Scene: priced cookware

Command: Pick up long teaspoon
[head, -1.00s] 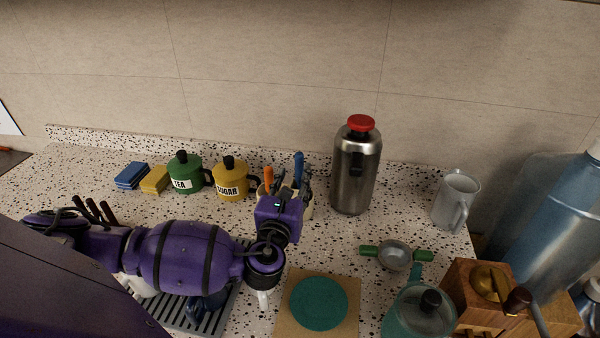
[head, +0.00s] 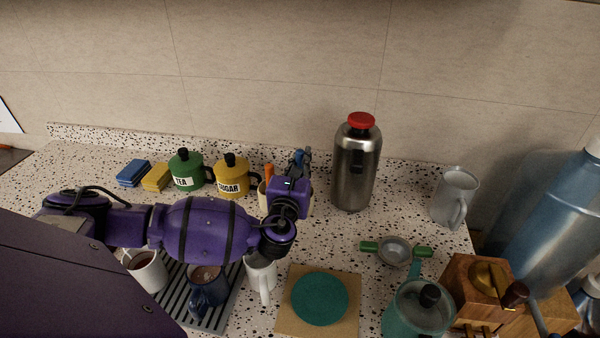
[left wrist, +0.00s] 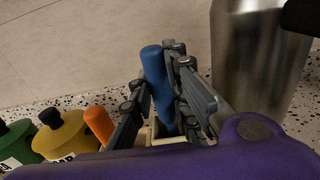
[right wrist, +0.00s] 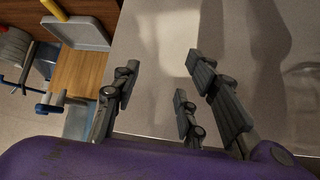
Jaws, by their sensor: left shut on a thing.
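A blue-handled utensil (left wrist: 157,88) stands between the fingers of my left gripper (left wrist: 160,100), which is shut on it. In the head view the blue handle (head: 298,157) shows at the fingertips of my left gripper (head: 301,160), above the cream utensil holder (head: 262,196). The lower end of the utensil is hidden, so I cannot tell whether it is a long teaspoon or whether it is clear of the holder. An orange handle (left wrist: 98,122) stands beside it. My right gripper (right wrist: 157,90) is open and empty, away from the counter items.
A steel flask (head: 355,165) with a red cap stands close right of my left gripper. Yellow sugar (head: 231,180) and green tea (head: 185,172) canisters stand to the left. Mugs (head: 207,285) are below my left arm. The counter right of the flask has free room.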

